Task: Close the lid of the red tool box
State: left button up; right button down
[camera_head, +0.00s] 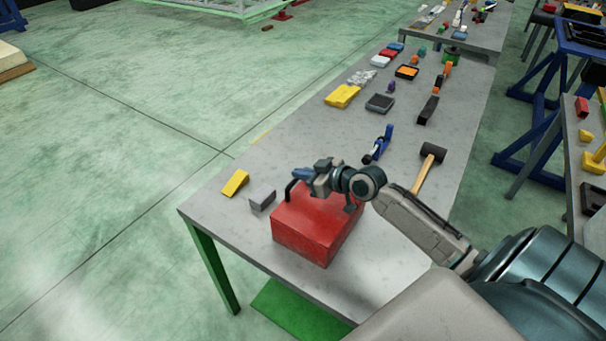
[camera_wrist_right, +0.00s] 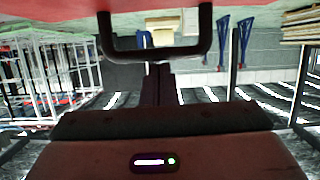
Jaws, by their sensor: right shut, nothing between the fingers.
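The red tool box (camera_head: 305,238) stands near the front end of the grey table. Its top looks flat and red in the head view, but my arm covers part of it, and I cannot tell whether the lid is fully down. My right gripper (camera_head: 302,173) is over the far edge of the box, shut and empty, close to a black handle (camera_head: 289,190). In the right wrist view a red surface (camera_wrist_right: 60,10) fills the top, with the black handle (camera_wrist_right: 155,52) just past my shut fingertips (camera_wrist_right: 158,72). I cannot tell whether they touch. My left gripper is not in view.
A grey block (camera_head: 262,200) and a yellow wedge (camera_head: 235,183) lie left of the box. A mallet (camera_head: 427,168) and a blue tool (camera_head: 378,146) lie behind my arm. Several small items sit farther along the table (camera_head: 310,140).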

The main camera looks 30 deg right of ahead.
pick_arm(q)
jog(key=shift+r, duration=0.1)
pick_arm(e)
jog(key=shift+r, duration=0.1)
pick_arm(q)
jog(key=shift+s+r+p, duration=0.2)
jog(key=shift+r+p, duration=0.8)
jog(key=shift+p, duration=0.05)
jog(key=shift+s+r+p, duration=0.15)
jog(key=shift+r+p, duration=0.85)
jog(key=shift+p, duration=0.05)
pick_arm(e)
jog(key=s+d+r, duration=0.3)
jog(key=s+r, duration=0.4)
jog(key=r, duration=0.1)
jog(key=shift+s, duration=0.35)
